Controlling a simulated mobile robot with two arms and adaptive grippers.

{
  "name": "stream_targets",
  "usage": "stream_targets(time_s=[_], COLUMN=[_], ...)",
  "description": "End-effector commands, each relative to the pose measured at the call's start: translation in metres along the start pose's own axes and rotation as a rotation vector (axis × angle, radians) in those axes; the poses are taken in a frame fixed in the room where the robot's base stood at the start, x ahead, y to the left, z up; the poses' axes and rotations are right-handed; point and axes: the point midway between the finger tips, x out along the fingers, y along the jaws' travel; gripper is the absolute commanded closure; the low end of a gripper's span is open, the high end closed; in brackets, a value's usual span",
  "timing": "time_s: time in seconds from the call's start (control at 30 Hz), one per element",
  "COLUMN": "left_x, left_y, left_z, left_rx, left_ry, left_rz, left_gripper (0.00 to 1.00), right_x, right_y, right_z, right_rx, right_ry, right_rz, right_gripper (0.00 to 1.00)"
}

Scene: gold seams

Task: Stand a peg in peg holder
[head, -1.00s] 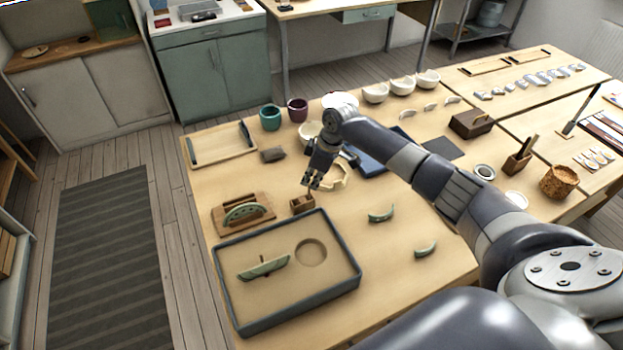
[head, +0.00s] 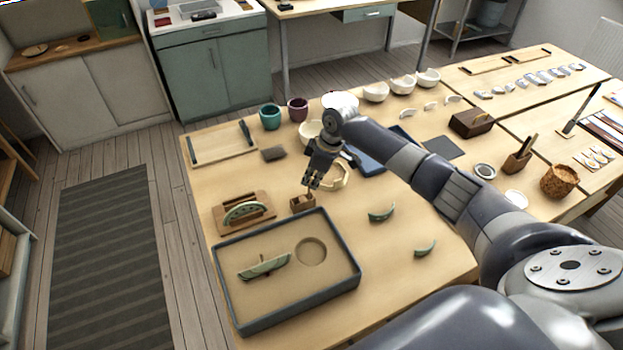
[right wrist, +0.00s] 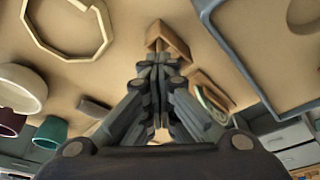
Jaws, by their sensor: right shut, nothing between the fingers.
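A small wooden block that looks like the peg holder (head: 302,204) stands on the table just behind the tray. It also shows in the right wrist view (right wrist: 172,42), just beyond my fingertips. My right gripper (head: 312,186) points down, close above the block, with its fingers together and nothing between them. In the right wrist view the closed fingers (right wrist: 160,60) reach toward the block. A thin tan piece (head: 309,194) shows between the fingertips and the block; I cannot tell if it is a peg standing in it. My left gripper is out of view.
A grey-rimmed tray (head: 352,262) with a green curved shard (head: 264,266) lies in front. A wooden stand with a green piece (head: 243,212) is at left. Two green shards (head: 381,213) lie at right. A pale octagonal ring (right wrist: 68,48) and bowls (head: 376,92) lie behind.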

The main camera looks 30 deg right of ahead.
Motion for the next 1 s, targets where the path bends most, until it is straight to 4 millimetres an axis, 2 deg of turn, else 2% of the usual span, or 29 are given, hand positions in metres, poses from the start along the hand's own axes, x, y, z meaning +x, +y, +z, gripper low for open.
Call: stream_targets(time_s=[0.3, 0.4, 0.43, 0.67, 0.8, 1.0], left_x=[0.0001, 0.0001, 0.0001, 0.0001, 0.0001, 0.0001], left_y=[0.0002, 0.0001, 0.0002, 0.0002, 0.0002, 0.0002], left_z=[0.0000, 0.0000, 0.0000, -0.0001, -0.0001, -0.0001], left_rx=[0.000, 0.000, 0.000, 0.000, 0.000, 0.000], left_ry=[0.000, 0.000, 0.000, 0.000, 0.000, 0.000], left_rz=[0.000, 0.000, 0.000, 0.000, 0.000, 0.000], left_gripper=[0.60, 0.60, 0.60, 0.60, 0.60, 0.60], right_x=[0.0015, 0.0015, 0.0015, 0.0013, 0.0012, 0.0011], right_y=[-0.0002, -0.0002, -0.0002, -0.0001, 0.0000, 0.0001], right_z=[0.0006, 0.0007, 0.0007, 0.0007, 0.0007, 0.0006], right_rx=[0.000, 0.000, 0.000, 0.000, 0.000, 0.000], right_ry=[-0.001, -0.001, -0.001, -0.001, -0.001, -0.001], right_rz=[0.000, 0.000, 0.000, 0.000, 0.000, 0.000], right_gripper=[0.99, 0.76, 0.72, 0.72, 0.52, 0.52])
